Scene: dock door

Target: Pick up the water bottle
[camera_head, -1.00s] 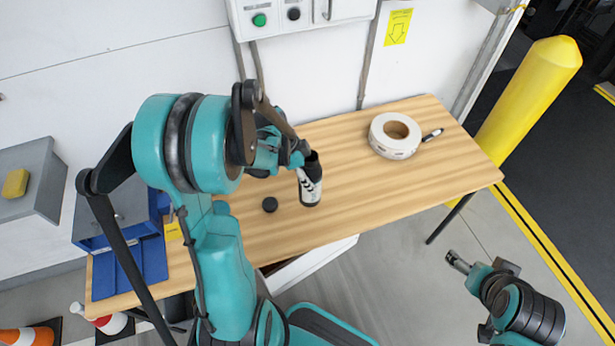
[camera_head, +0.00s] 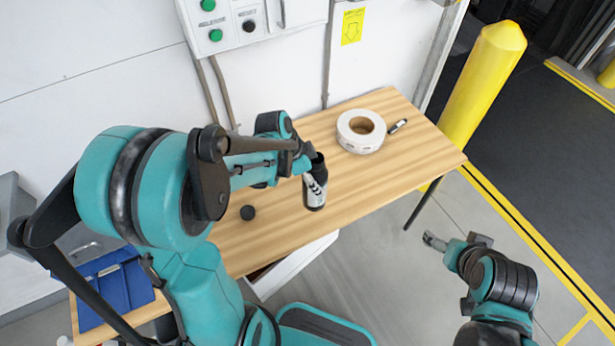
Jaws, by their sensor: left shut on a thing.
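The water bottle (camera_head: 315,192) is black with white markings and stands roughly upright over the wooden table (camera_head: 400,165). My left gripper (camera_head: 311,160) is at the bottle's upper part and shut on it. The fingertips are small and partly hidden by my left arm. I cannot tell whether the bottle's base touches the table. My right gripper (camera_head: 433,241) is off the table's front side, above the floor at the lower right, away from the bottle. Its fingers are too small to tell open from shut.
A white tape roll (camera_head: 347,142) and a black marker (camera_head: 398,126) lie toward the table's right end. A blue bin (camera_head: 112,285) is at the left end. A yellow post (camera_head: 483,85) stands beyond the right end.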

